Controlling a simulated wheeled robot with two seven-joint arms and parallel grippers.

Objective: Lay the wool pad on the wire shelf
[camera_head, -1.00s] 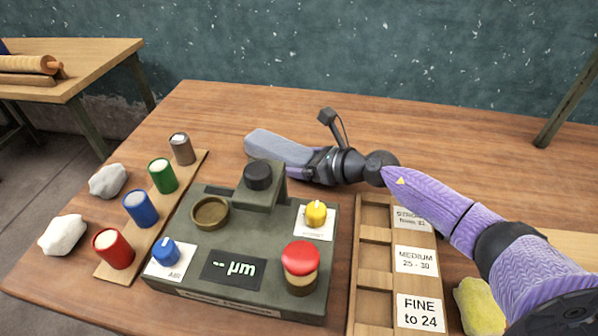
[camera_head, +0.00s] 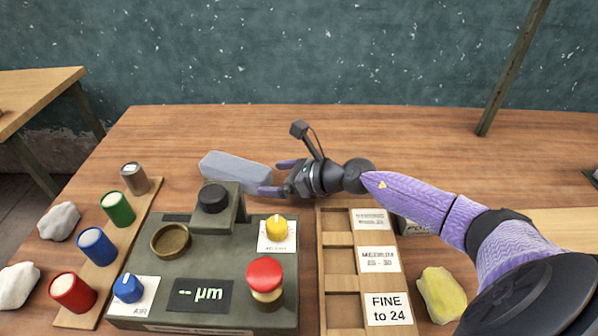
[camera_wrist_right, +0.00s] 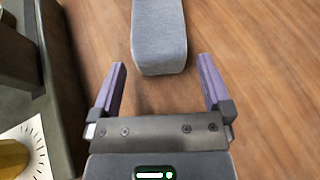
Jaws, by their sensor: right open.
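A long blue-grey block (camera_head: 235,172) with a soft-looking surface lies on the table behind the tester; it may be the wool pad. It also shows in the right wrist view (camera_wrist_right: 159,38). My right gripper (camera_head: 270,177) is open at the block's right end. In the right wrist view, the gripper's fingertips (camera_wrist_right: 162,66) stand apart on either side of the block's near end, with gaps on both sides. I see nothing that I can surely call a wire shelf. My left gripper is out of view.
The grey tester (camera_head: 150,255) with knobs and a red button stands in front of the block. A wooden tray (camera_head: 340,275) with labels and a yellow lump (camera_head: 442,295) lie right. Coloured cans (camera_head: 97,246) and white lumps (camera_head: 58,222) stand left. The table's back is clear.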

